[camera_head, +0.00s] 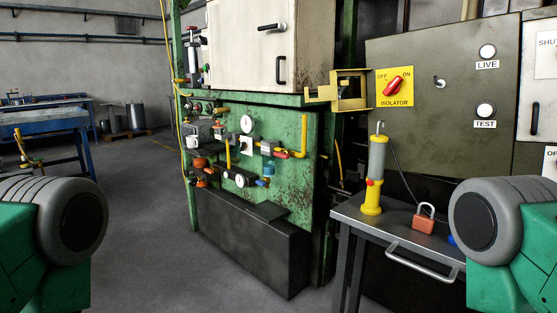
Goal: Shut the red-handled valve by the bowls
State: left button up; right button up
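A small red handle (282,155) shows on the green panel, below a grey box-shaped fitting and beside a yellow pipe. A small blue bowl-like part (268,168) hangs just below and left of it. The handle is too small to tell whether its valve is open or shut. Orange-red rounded parts (200,163) sit lower left on the same pipework; I cannot tell whether they are bowls or handwheels. Neither gripper is in view; only green and grey links of my arms show at the lower left and lower right.
The green panel (310,190) carries gauges, a yellow pipe (303,137) and a blue lever. A dark box (250,235) juts out below it. A bench (345,208) at right holds a yellow-grey cylinder (376,165) and a red padlock (424,222). Open floor (150,240) lies left.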

aim_at(284, 155)
jog(key=i+j+u, duration=0.1)
jog(key=i+j, duration=0.75)
jog(key=i, duration=0.15)
